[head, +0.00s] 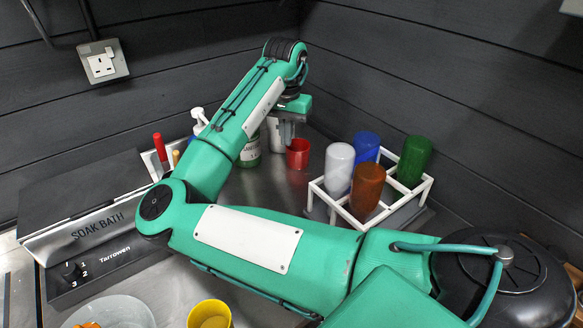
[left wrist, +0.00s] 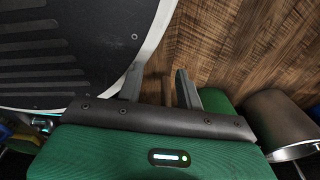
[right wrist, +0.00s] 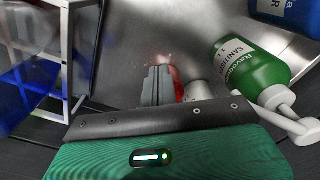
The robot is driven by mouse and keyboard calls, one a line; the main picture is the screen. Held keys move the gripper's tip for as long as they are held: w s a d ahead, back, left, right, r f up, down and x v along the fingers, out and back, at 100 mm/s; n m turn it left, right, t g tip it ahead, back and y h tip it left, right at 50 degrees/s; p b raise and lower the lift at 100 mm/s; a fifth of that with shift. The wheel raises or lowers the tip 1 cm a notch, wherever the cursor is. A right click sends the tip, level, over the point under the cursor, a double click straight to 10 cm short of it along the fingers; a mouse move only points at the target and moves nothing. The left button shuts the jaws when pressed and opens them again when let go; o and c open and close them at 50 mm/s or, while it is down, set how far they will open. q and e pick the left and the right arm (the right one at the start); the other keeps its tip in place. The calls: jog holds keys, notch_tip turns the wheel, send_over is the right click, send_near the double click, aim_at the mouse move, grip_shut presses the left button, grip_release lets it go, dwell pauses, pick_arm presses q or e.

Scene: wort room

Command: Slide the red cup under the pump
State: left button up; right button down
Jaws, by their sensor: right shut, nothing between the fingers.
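The red cup (head: 298,153) stands on the steel counter near the back corner. My right gripper (head: 288,136) is shut and empty, pointing down just left of the cup. In the right wrist view its closed fingers (right wrist: 158,84) hide most of the cup (right wrist: 178,85); I cannot tell whether they touch it. A green sanitiser bottle (right wrist: 250,62) with a white pump (right wrist: 283,104) shows there at right. In the head view this green bottle (head: 250,153) is partly behind my arm. My left gripper (left wrist: 158,70) is open and away from the counter, seen only in its wrist view.
A white rack (head: 332,203) holds upturned white, blue, brown and green vessels right of the cup. The soak bath (head: 85,235), a yellow cup (head: 210,314) and a bowl (head: 110,312) are on the left.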

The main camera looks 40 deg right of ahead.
aim_at(298, 155)
notch_tip(298, 155, down, 10)
jog(key=shift+f, duration=0.1)
jog(key=d, duration=0.1)
jog(key=w+d+p, duration=0.1)
jog(key=shift+w+d, duration=0.2)
jog(key=shift+d, duration=0.2)
jog(key=shift+w+d, duration=0.25)
jog(key=shift+d, duration=0.15)
